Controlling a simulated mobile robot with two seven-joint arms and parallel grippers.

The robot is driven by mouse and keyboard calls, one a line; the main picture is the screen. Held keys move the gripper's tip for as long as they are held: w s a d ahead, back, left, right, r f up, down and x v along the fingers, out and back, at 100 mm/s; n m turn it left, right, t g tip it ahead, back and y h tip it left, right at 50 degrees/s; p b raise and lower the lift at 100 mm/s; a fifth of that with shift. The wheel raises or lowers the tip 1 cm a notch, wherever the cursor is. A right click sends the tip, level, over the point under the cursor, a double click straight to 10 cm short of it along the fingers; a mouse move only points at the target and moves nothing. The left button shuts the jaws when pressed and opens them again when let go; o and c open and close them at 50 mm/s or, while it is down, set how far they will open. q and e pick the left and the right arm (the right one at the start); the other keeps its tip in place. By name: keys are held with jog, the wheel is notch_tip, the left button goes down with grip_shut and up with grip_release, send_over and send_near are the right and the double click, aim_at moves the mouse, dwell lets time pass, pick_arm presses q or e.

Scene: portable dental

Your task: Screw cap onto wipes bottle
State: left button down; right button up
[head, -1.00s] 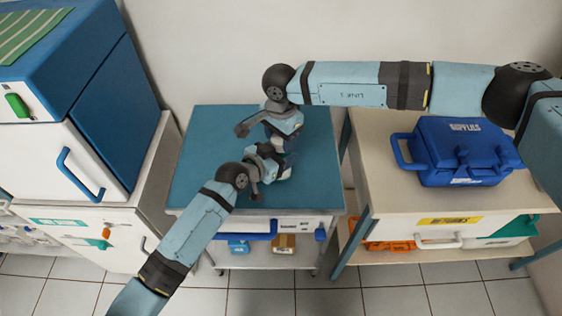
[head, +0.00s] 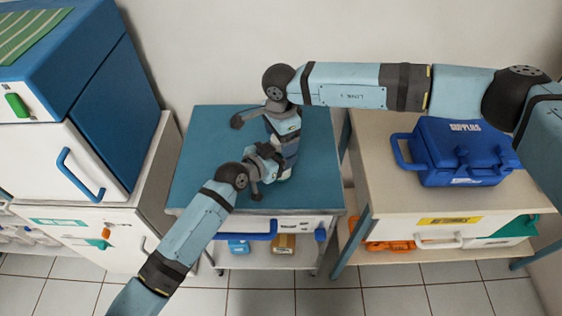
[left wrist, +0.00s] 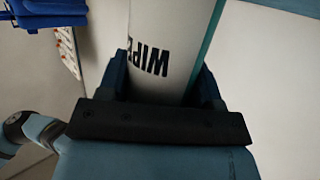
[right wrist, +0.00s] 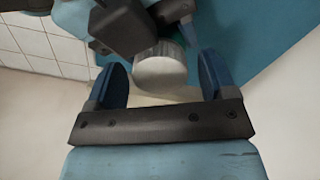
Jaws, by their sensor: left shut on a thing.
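The wipes bottle (left wrist: 155,50) is white with dark lettering and a teal stripe. My left gripper (left wrist: 163,85) is shut around its body. In the head view my left gripper (head: 272,163) is over the blue-green table top, and only a white bit of the bottle (head: 286,173) shows. A white round cap (right wrist: 160,72) with a ribbed side is in the right wrist view. My right gripper (right wrist: 162,80) is open, one finger on each side of the cap, with gaps visible. How the cap sits on the bottle is hidden.
The blue-green table top (head: 205,150) is clear around the two grippers, which are close together. A blue supplies case (head: 462,150) stands on the bench at right. A white and blue cabinet (head: 75,150) stands at left.

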jog(key=shift+r, duration=0.1)
jog(key=shift+r, duration=2.15)
jog(key=shift+c, duration=0.4)
jog(key=shift+r+n, duration=1.7)
jog(key=shift+r, duration=0.05)
jog(key=shift+f, duration=0.1)
jog(key=shift+f, duration=3.95)
